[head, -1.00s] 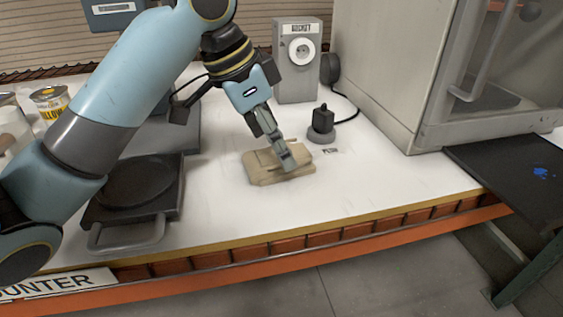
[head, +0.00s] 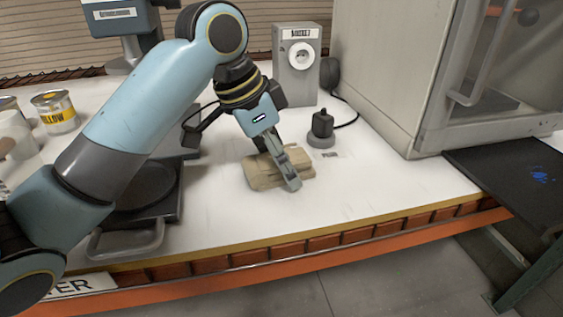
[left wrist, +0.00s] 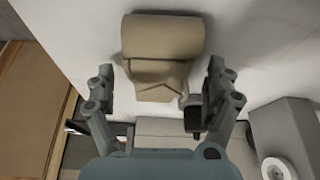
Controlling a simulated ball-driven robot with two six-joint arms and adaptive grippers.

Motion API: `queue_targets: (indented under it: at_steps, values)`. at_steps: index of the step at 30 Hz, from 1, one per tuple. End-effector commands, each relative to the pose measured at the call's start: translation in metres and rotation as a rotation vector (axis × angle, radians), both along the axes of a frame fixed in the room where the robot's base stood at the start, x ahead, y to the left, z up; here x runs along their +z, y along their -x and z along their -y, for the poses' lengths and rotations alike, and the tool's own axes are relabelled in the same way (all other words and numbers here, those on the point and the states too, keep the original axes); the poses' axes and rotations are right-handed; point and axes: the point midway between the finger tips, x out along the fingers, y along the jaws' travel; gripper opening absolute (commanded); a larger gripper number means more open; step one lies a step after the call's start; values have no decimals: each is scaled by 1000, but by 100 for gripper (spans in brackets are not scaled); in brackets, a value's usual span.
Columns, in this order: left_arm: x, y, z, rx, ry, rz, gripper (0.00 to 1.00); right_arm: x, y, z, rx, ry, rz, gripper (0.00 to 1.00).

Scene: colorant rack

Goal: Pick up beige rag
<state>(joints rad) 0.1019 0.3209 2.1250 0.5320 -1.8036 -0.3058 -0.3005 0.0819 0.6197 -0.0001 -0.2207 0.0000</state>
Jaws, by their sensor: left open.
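The beige rag (head: 262,172) lies folded on the white counter, and it also shows in the left wrist view (left wrist: 162,38). My left gripper (head: 292,184) is low over the rag's right part in the head view, hiding some of it. In the left wrist view my left gripper (left wrist: 160,85) is open, its fingers apart on either side of the rag's narrower end. Whether the fingers touch the rag cannot be told. My right gripper is in neither view.
A black plug on a grey base (head: 321,130) stands right behind the rag, with a socket box (head: 297,65) farther back. A dark pan-like plate (head: 140,190) sits to the left. A yellow-labelled can (head: 55,112) stands far left. The counter's front edge (head: 350,225) is near.

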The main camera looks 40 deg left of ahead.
Motion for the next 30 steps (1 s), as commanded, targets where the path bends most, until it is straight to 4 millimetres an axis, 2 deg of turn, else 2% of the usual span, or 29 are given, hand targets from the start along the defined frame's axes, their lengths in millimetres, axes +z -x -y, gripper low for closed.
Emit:
queue_targets:
  at_steps: [12, 25, 30]
  values:
    - [-2, 0, 0, 0, 0, -1, 87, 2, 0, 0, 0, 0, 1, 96]
    - [-2, 1, 0, -1, 0, -3, 31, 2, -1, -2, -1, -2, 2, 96]
    - [-2, 1, 0, -1, 0, -3, 31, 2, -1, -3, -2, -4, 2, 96]
